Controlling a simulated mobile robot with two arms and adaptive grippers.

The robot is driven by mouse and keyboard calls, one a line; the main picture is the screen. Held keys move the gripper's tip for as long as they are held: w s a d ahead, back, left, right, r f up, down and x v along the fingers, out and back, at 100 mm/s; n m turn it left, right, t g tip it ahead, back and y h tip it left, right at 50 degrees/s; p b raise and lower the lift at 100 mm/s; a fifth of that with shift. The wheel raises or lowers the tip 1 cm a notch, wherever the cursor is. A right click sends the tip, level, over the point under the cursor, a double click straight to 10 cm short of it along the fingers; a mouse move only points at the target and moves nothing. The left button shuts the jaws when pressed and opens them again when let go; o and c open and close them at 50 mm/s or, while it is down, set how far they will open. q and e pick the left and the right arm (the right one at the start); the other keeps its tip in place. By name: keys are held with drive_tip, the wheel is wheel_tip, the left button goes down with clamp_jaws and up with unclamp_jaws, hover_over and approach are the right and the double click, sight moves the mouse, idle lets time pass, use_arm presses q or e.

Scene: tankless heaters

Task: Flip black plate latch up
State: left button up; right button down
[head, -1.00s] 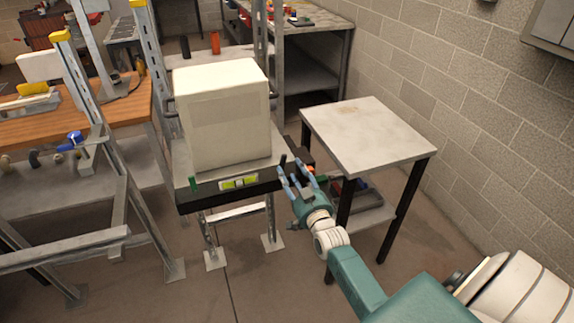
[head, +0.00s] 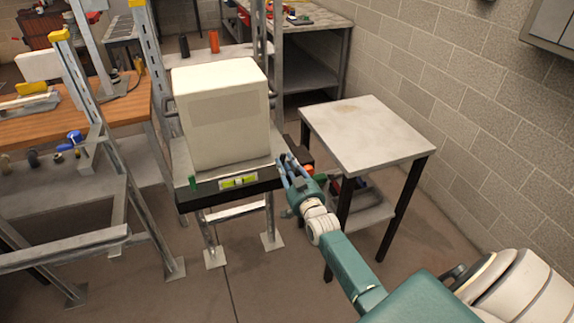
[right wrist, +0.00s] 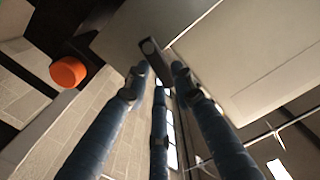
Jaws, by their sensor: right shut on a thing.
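My right gripper (head: 287,165) is at the front right corner of the metal plate (head: 262,174), which has a black front edge. Its blue fingers are closed around a small dark latch at that corner. In the right wrist view, the latch (right wrist: 151,52) sticks out between the fingertips (right wrist: 157,82). In the head view the fingers hide most of it. A green latch (head: 193,183) stands at the plate's front left corner. A white box-shaped unit (head: 222,115) sits on the plate. My left gripper is not in view.
A yellow-green level (head: 238,181) is on the plate's front edge. A grey-topped table (head: 365,135) with black legs stands close on the right. Metal uprights (head: 105,120) and a wooden bench (head: 120,100) are on the left. An orange round part (right wrist: 68,72) shows in the right wrist view.

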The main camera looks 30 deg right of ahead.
drive_tip(key=n, duration=0.1)
drive_tip(key=a+n, duration=0.1)
drive_tip(key=shift+w+r+n, duration=0.1)
drive_tip(key=shift+n, duration=0.3)
drive_tip(key=c, duration=1.4)
unclamp_jaws()
drive_tip(key=shift+c, duration=0.2)
drive_tip(key=v, duration=1.2)
drive_tip(key=shift+d, duration=0.1)
